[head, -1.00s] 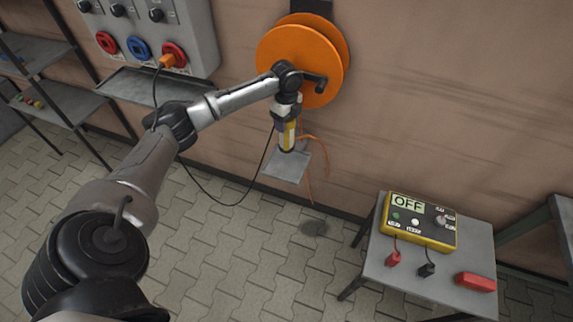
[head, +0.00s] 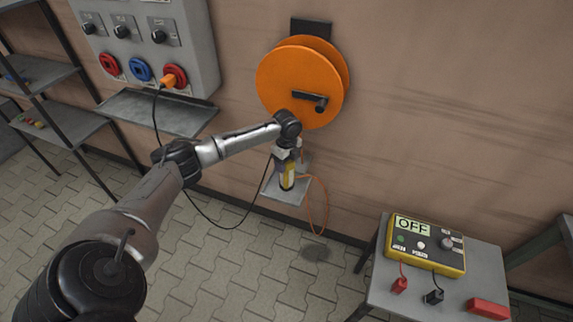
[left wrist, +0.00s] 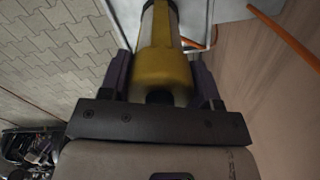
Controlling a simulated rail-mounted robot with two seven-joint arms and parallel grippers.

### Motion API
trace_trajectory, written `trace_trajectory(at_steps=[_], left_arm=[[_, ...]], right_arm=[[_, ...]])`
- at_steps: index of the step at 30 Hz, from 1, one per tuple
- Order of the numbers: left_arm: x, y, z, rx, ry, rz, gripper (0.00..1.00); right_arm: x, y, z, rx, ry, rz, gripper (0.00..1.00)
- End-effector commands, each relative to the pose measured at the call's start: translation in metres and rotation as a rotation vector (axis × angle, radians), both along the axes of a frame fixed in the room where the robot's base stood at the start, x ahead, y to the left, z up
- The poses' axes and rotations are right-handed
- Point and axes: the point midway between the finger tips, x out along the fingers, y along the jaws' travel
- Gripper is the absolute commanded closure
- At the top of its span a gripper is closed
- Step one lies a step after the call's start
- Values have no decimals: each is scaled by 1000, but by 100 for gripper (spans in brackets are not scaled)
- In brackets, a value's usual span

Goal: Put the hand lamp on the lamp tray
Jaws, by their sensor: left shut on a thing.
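The hand lamp (head: 287,180), with a yellow body and a pale section, is upright in my left gripper (head: 287,155). It also shows in the left wrist view (left wrist: 164,60), between the two fingers of that gripper (left wrist: 163,80). The lamp tray (head: 270,190) is a small grey plate by the wall under the orange reel. The lamp's lower end appears over the middle of the tray; I cannot tell whether it touches. The tray shows at the top of the left wrist view (left wrist: 228,9). My right gripper is not in view.
The orange cable reel (head: 298,80) with a black crank is on the wall above. Its orange cable (head: 327,195) loops beside the tray. A black cable (head: 222,228) hangs from the socket panel (head: 150,40). A table (head: 385,292) with a yellow tester (head: 425,247) stands right.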

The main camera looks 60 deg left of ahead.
Motion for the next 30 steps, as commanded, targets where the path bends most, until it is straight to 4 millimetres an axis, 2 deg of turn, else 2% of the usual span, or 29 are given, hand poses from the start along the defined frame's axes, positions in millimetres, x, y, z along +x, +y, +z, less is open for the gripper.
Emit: trace_trajectory(at_steps=[13, 14, 21, 30], left_arm=[[0, 0, -6, 0, 0, 1, 88], [0, 0, -7, 0, 0, 1, 40], [0, 0, -6, 1, 0, 1, 18], [0, 0, -4, 1, -2, 0, 18]], right_arm=[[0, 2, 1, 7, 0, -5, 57], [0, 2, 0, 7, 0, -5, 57], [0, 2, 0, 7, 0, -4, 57], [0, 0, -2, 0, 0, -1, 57]])
